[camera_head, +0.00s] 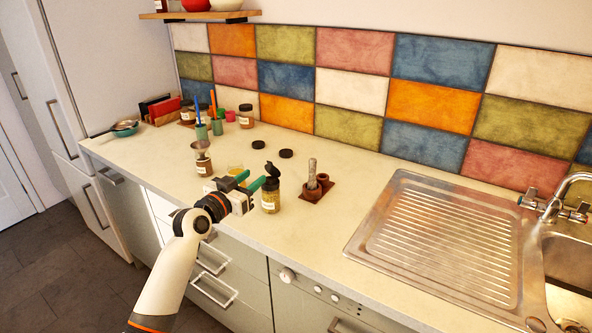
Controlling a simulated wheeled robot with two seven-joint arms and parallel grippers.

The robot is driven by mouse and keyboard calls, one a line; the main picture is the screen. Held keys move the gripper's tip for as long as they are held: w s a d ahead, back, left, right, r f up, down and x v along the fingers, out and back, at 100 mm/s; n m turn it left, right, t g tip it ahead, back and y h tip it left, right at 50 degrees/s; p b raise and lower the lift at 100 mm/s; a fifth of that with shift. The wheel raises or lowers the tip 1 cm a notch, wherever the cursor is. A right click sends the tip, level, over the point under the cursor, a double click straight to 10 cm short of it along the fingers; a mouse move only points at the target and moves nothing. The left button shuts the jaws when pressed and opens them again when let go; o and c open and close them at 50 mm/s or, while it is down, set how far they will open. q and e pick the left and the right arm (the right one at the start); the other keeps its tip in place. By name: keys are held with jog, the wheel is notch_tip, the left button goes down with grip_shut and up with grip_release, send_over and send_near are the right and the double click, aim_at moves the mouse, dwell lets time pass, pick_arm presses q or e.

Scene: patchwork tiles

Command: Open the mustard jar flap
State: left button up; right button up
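A small glass jar (270,199) with yellow-green contents and a pale label stands upright on the counter; it looks like the mustard jar. Its black flap (274,170) appears raised and tilted up above the jar's rim. My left gripper (257,177) is just left of the jar, with its two green fingers apart and nothing visible between them. The nearer fingertip is close to the jar's top; I cannot tell whether it touches. My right gripper is not in view.
A jar with a funnel (202,160) stands left of my gripper. Two black lids (286,153) lie behind the mustard jar. A mortar with a pestle (312,182) stands on a brown mat to its right. The sink drainer (440,240) is farther right. The counter's front strip is clear.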

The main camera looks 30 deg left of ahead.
aim_at(269, 162)
pick_arm(q)
jog(key=w+p, duration=0.1)
jog(key=w, duration=0.9)
jog(key=shift+a+r, duration=0.1)
jog(key=shift+w, duration=0.65)
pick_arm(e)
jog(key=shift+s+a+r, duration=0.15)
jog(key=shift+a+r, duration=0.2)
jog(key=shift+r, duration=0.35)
pick_arm(q)
jog(key=shift+c, duration=0.4)
